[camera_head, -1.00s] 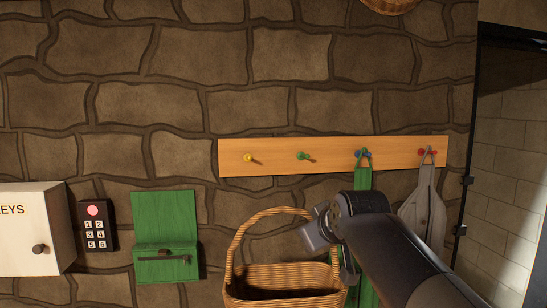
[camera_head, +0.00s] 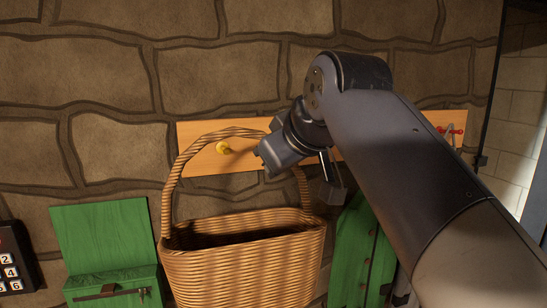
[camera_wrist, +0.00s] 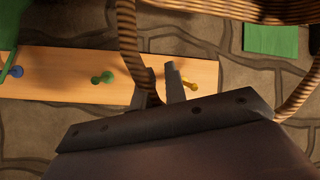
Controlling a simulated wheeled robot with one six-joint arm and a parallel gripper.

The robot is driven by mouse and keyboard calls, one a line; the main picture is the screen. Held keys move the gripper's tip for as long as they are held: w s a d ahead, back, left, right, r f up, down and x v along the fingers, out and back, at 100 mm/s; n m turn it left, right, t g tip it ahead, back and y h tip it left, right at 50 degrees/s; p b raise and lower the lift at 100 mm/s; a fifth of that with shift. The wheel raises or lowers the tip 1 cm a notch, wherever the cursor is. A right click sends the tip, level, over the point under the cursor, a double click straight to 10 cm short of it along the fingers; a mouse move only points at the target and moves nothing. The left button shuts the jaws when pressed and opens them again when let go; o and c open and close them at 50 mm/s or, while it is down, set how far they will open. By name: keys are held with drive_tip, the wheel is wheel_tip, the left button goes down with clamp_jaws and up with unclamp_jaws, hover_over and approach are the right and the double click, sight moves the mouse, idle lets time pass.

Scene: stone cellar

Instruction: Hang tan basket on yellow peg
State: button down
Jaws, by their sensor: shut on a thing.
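The tan basket (camera_head: 245,262) hangs from my gripper in the head view, upright, its tall handle arching over its opening. My gripper (camera_head: 288,150) is shut on the right side of the handle. In the wrist view, the handle passes at the fingers of my gripper (camera_wrist: 160,82). The yellow peg (camera_head: 223,147) shows through the handle's arch in the head view, left of my gripper. Whether the handle touches it I cannot tell. In the wrist view, the yellow peg (camera_wrist: 188,83) is just right of the fingers, partly hidden.
The wooden rail (camera_head: 192,135) crosses the stone wall. A green peg (camera_wrist: 104,77) and a blue peg (camera_wrist: 14,71) are on it, with a red peg (camera_head: 451,131) at the right. A green apron-like thing (camera_head: 352,250) hangs nearby. A green wall box (camera_head: 105,245) and keypad (camera_head: 10,262) are at left.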

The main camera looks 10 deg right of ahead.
idle(0.3)
drive_tip(key=w+a+f, duration=0.1)
drive_tip(key=w+f, duration=0.1)
drive_tip(key=w, duration=0.4)
drive_tip(key=w+a+f, duration=0.1)
drive_tip(key=w+f, duration=0.1)
drive_tip(key=w, duration=0.4)
drive_tip(key=shift+a+f, duration=0.2)
drive_tip(key=shift+f, duration=0.05)
idle(0.8)
drive_tip(key=shift+w, duration=0.1)
idle(0.5)
drive_tip(key=c, duration=1.4)
unclamp_jaws()
drive_tip(key=shift+o, duration=0.2)
